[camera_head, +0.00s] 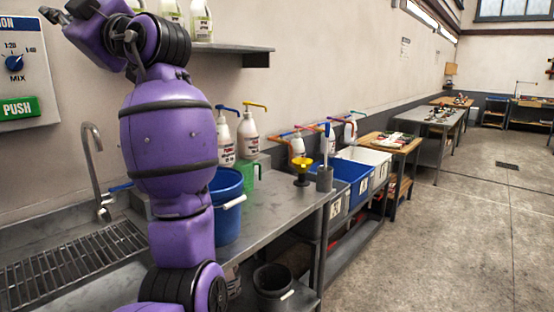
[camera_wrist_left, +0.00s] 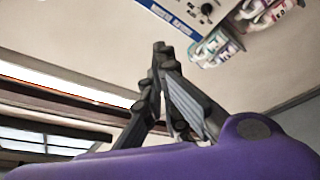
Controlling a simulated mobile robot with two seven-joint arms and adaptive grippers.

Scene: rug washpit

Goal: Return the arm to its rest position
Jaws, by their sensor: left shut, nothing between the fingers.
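My left arm (camera_head: 168,140) is purple and rises through the left half of the head view, bent at the top. The gripper touches nothing that I can see. My right gripper is in neither view.
A mixing panel (camera_head: 22,75) and a wall shelf (camera_head: 235,51) with bottles are close to the arm. Below are a sink tap (camera_head: 97,170), a blue bucket (camera_head: 228,225) and pump bottles (camera_head: 248,137). Open floor (camera_head: 460,240) lies to the right.

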